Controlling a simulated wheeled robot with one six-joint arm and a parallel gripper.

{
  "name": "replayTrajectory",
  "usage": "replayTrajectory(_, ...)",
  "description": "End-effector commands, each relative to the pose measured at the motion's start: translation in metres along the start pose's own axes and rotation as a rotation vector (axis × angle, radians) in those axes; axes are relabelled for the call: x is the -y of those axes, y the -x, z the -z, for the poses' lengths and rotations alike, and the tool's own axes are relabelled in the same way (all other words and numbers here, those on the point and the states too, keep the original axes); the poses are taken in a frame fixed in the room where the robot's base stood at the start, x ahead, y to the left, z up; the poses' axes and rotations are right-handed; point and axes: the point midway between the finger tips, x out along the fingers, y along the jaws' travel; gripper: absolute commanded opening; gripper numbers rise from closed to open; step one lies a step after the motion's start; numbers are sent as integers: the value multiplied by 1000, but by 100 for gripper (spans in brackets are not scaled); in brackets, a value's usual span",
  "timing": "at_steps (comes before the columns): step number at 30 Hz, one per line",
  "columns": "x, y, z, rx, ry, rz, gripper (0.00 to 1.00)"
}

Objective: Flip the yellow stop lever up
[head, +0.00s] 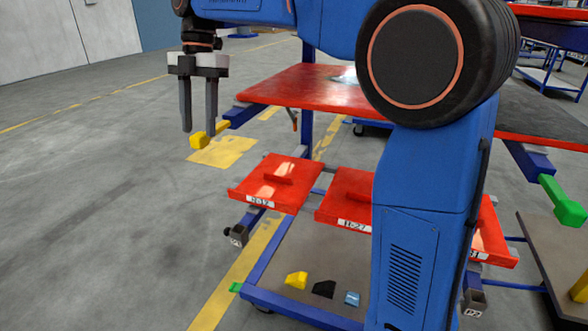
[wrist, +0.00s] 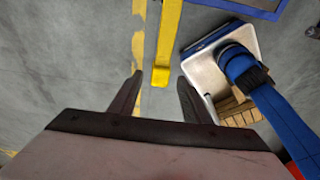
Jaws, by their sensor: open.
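The yellow stop lever (head: 200,141) sticks out from the blue frame at the left corner of the red-topped cart (head: 300,88) and ends in a thick block. In the wrist view the yellow lever (wrist: 164,60) runs down from the top edge, and its end lies between the fingertips in the picture. My gripper (head: 198,133) is open and points down, with its fingertips close to the lever's end block. The gripper (wrist: 160,78) also shows empty in the wrist view. I cannot tell whether a finger touches the lever.
Red trays (head: 275,186) sit below the cart top. Yellow, black and blue pieces (head: 324,289) lie on the lower shelf. A green lever (head: 562,200) is at the right. The floor left of the cart is clear.

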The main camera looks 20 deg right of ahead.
Motion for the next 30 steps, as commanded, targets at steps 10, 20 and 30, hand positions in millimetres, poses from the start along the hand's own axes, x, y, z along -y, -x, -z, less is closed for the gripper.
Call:
replayTrajectory(10,0,-21,4,175,3,2,44)
replayTrajectory(20,0,-2,8,231,2,-3,44)
replayTrajectory(30,-1,47,19,230,2,-3,44)
